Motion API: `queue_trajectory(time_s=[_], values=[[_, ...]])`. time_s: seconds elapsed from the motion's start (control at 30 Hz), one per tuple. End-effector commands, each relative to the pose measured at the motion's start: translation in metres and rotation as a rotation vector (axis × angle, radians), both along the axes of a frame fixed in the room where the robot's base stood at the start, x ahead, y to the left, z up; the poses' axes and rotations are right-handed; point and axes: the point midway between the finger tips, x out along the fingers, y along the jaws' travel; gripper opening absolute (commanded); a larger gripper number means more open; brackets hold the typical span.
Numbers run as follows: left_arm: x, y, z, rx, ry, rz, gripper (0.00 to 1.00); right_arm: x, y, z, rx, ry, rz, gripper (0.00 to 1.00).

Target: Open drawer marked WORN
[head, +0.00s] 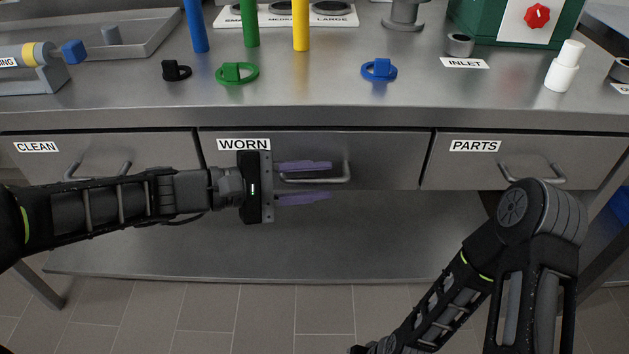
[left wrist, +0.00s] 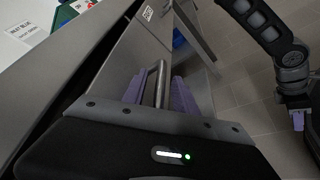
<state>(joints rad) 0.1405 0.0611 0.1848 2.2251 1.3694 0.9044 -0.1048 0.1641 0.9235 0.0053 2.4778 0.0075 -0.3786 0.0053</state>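The drawer marked WORN (head: 385,165) is the middle one under the steel bench. Its front looks level with its neighbours, and I see no clear opening. Its bar handle (head: 318,181) also shows in the left wrist view (left wrist: 160,84). My left gripper (head: 318,182) is open at the handle, with one purple finger above the bar and one below. The bar lies between the fingers; I see a gap on both sides. My right arm is folded at lower right; what seems to be part of its gripper (left wrist: 298,120) shows at the left wrist view's right edge.
The CLEAN drawer (head: 150,152) is to the left and the PARTS drawer (head: 480,170) to the right. The bench top (head: 310,98) carries rings, coloured posts and a green box (head: 490,20). A lower shelf (head: 380,235) below the drawers is bare.

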Motion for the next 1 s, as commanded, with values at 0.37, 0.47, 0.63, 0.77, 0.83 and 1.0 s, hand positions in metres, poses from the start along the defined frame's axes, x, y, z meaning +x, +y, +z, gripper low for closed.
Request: queue_trajectory(time_s=[0.37,0.47,0.63,0.77,0.83,1.0], values=[[0.0000,0.0005,0.0004,0.000,-0.001,0.000,0.16,-0.0001,0.0000,0.0002,0.000,0.001,0.000,0.36],[0.0000,0.0006,0.0004,0.000,-0.001,0.000,0.08,-0.0001,0.0000,0.0002,0.000,0.001,0.000,0.36],[-0.0001,0.0006,0.0003,0.000,-0.001,0.000,0.00,-0.0001,0.0000,0.0002,0.000,0.001,0.000,0.36],[-0.0001,0.0006,0.0003,0.000,-0.001,0.000,0.00,-0.0002,0.0001,0.0002,0.000,0.001,0.000,0.36],[-0.0001,0.0006,0.0003,0.000,-0.001,0.000,0.00,-0.0002,0.0001,0.0002,0.000,0.001,0.000,0.36],[-0.0002,0.0006,0.0002,0.000,-0.001,0.000,0.00,-0.0001,0.0000,0.0002,0.000,0.001,0.000,0.36]])
